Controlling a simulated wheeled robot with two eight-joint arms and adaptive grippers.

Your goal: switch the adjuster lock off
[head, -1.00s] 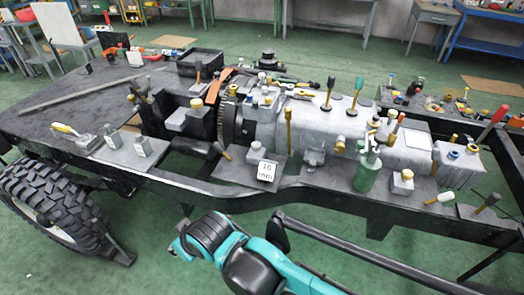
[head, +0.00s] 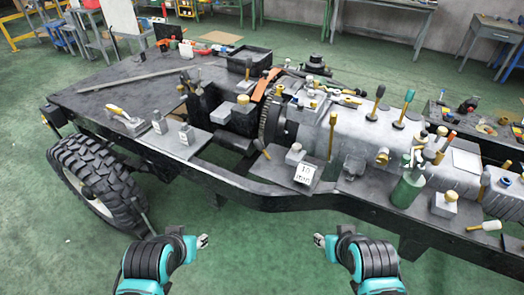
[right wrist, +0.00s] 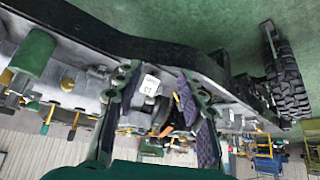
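A chassis frame (head: 240,191) carries several levers and handles. I cannot tell which part is the adjuster lock. A lever with a pale and yellow handle (head: 118,111) sits on a grey base at the left of the chassis. Two small grey blocks (head: 159,124) stand beside it on a plate. My left gripper (head: 203,241) is in front of the chassis, apart from it; its finger gap is too small to judge. My right gripper (head: 319,240) is also in front and clear of it. In the right wrist view its fingers (right wrist: 158,76) are spread, with nothing between them.
A white printed tag (head: 304,174) stands near the middle of the chassis. A green bottle-like part (head: 407,190) and several upright rods are to the right. A large black tyre (head: 98,183) is at the left front. Green floor (head: 258,258) is free between my arms.

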